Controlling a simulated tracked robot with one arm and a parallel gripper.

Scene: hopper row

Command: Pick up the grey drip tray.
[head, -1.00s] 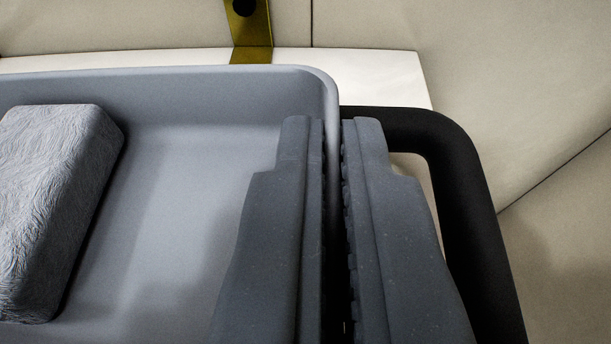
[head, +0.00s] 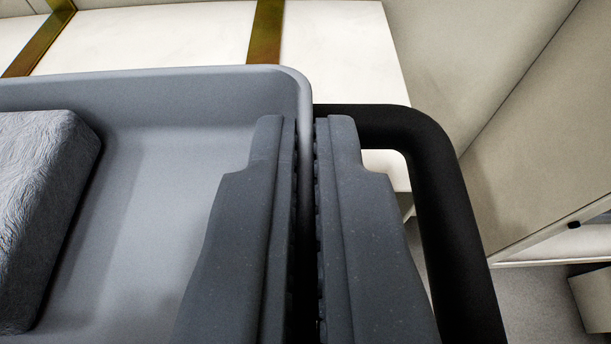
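The grey drip tray (head: 180,98) fills the left half of the view, with its far right corner showing. A black bar-shaped handle (head: 437,170) loops out from its right side. My gripper (head: 305,125) straddles the tray's right wall, with one finger inside the tray and the other outside, between wall and handle. The fingers are close together with the wall between them, shut on it. The near part of the wall is hidden by the fingers. A grey block with a rough, fibrous surface (head: 40,200) lies in the tray at the left, cut off by the picture edge.
Behind the tray is a white shelf (head: 165,38) with brass-coloured straps (head: 266,32). Beige panels (head: 530,110) stand at the right. Lower right, a grey floor (head: 535,300) and a pale box-like object (head: 590,298) show.

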